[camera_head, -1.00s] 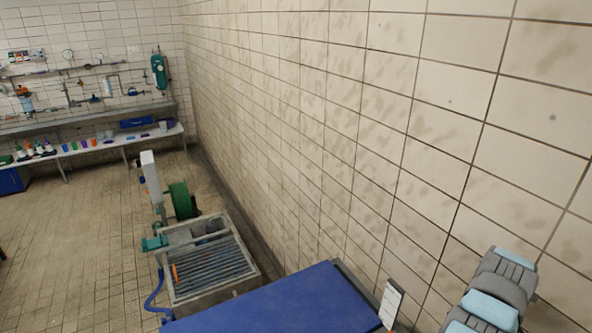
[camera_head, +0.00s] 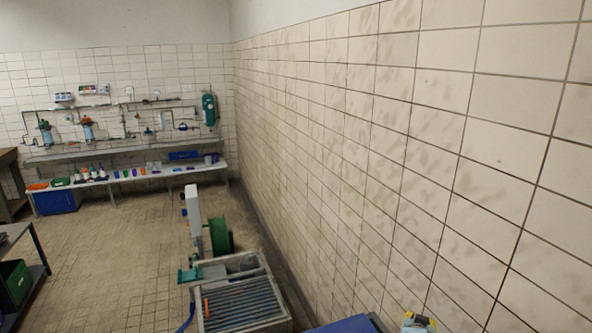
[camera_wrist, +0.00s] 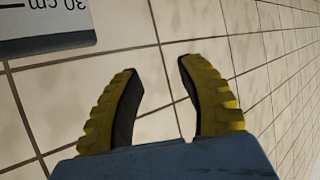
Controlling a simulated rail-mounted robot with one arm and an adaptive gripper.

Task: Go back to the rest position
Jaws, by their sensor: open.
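My gripper (camera_wrist: 158,75) shows in the wrist view with two yellow, black-lined fingers spread apart. It is open and nothing is between the fingers. Behind it is the tiled wall (camera_wrist: 200,25). In the head view, a small part of my gripper (camera_head: 418,322) shows at the bottom edge, near the wall; most of the arm is out of view.
A blue surface (camera_head: 345,326) shows at the bottom edge. A grated basin (camera_head: 240,305) with a green reel (camera_head: 221,235) stands beside the right wall. A bench (camera_head: 130,178) with cups and pipework lines the far wall. A dark-framed table (camera_head: 35,245) is at left. The floor between is clear.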

